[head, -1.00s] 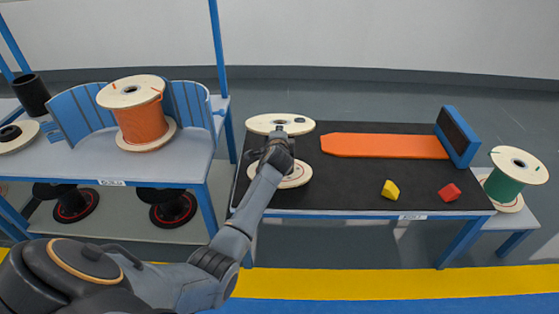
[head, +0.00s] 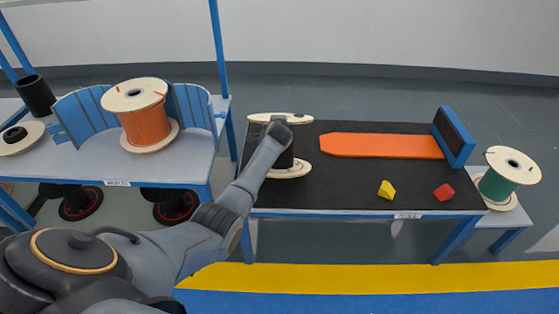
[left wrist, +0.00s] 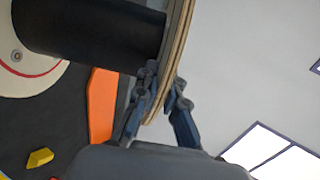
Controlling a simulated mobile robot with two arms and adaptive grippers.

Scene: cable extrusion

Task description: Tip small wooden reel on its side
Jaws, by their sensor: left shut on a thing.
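The small wooden reel has pale round flanges and a black core. In the head view it stands at the left end of the black-topped table (head: 350,185), with its upper flange (head: 264,118) and lower flange (head: 289,171) showing beside my arm. It looks tilted, its top leaning away from me. In the left wrist view its black core (left wrist: 90,32) and near flange (left wrist: 179,35) show. My left gripper (left wrist: 163,95) is shut on that flange's rim, one finger on each side. In the head view my wrist hides the fingers. My right gripper is out of view.
A yellow piece (head: 386,190) and red piece (head: 444,192) lie nearer. An orange reel (head: 144,122) stands on the left bench; a green reel (head: 502,178) stands at right.

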